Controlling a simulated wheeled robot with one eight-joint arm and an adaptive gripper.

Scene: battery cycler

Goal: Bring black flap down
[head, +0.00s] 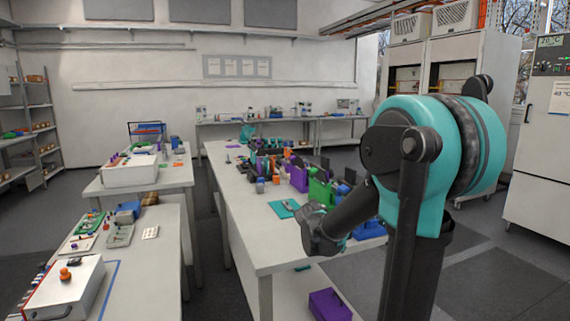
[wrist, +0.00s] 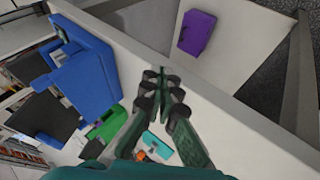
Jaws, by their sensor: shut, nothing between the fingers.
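In the head view, a purple device (head: 299,179), a green device (head: 321,192) and a blue device (head: 370,229) stand in a row on the long white table. Dark upright flaps (head: 350,176) show behind them; which is the task's flap I cannot tell. In the wrist view, the blue device (wrist: 88,82) is at the left with a black flap (wrist: 37,118) beside it, and the green device (wrist: 106,127) is below. My gripper (wrist: 161,80) is shut and empty, right of the blue device and apart from it. It also shows over the table's front (head: 310,222).
A teal mat (head: 284,209) with small items lies on the long table (head: 240,215) by my gripper. A purple bin (head: 329,305) sits low under the table edge; it also shows in the wrist view (wrist: 197,32). Side tables with equipment stand at the left, with an aisle between.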

